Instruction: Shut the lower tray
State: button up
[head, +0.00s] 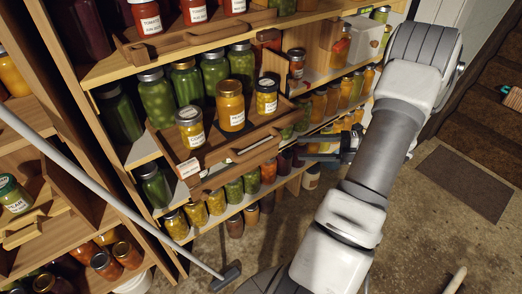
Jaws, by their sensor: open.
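The lower tray (216,151) is a wooden pull-out tray standing out from the shelf unit in the head view. Several jars stand upright on it, among them a yellow-orange jar (231,112) in the middle. A white label card (188,168) sits at its left front corner. A long handle bar (256,148) runs along its front. My gripper (304,147) is open and empty, just right of the tray's right front end. I cannot tell whether a finger touches the tray.
An upper tray (202,36) with red tomato jars juts out above. Shelves of jars lie behind and below. A pale pole with a dark head (226,277) slants across the lower left. A mat (466,183) lies on open floor at right.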

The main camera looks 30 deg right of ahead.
aim_at(266, 148)
jog(key=b+x, duration=0.1)
jog(key=x, duration=1.1)
jog(key=shift+w+a+f+b, duration=0.1)
jog(key=shift+w+a+b, duration=0.05)
jog(key=shift+a+b, duration=0.15)
grip_shut()
dwell(0.8)
